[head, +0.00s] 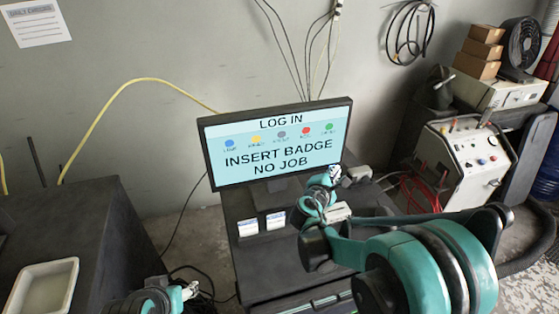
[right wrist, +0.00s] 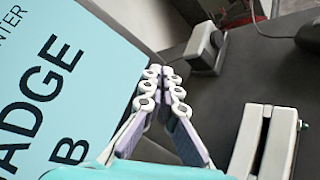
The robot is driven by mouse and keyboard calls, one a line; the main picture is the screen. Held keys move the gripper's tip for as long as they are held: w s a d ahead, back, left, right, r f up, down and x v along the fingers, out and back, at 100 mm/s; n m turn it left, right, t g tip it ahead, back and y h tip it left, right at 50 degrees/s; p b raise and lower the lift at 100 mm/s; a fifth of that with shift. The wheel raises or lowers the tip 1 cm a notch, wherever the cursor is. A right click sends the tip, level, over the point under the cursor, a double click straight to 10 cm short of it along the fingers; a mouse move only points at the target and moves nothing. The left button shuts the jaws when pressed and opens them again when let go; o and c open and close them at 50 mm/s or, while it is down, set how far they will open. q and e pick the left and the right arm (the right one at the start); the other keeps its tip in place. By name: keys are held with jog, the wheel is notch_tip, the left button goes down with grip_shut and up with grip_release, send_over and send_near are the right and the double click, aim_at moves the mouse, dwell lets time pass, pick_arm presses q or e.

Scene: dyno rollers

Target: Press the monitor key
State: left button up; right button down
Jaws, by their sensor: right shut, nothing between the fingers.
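The monitor (head: 275,180) stands on a dark cabinet. Its light-blue screen reads LOG IN, INSERT BADGE and NO JOB, with a row of several coloured dots (head: 281,134) whose labels are too small to read. I cannot tell which part is the monitor key. My right gripper (head: 335,172) is at the screen's lower right corner, shut and empty. In the right wrist view its fingertips (right wrist: 162,72) point past the screen (right wrist: 60,90); contact cannot be told. My left gripper (head: 190,290) is low at the bottom left, its fingers too small to judge.
A small cabled device (right wrist: 205,45) and a pale slotted block (right wrist: 265,140) sit on the dark top beside the right gripper. White cards (head: 262,224) stand below the monitor. A white tray (head: 48,287) is at left, a control cabinet (head: 468,155) at right.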

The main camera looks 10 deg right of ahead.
jog(key=shift+w, duration=0.1)
dwell(0.6)
jog(key=shift+w+a, duration=0.1)
jog(key=shift+w, duration=0.25)
jog(key=shift+s, duration=0.1)
jog(key=shift+s+b, duration=0.3)
jog(key=shift+s, duration=0.15)
jog(key=shift+s+d, duration=0.15)
jog(key=shift+s, duration=0.8)
jog(key=shift+s+d, duration=0.2)
jog(key=shift+s, duration=0.8)
jog(key=shift+s+d, duration=0.15)
jog(key=shift+s, duration=0.8)
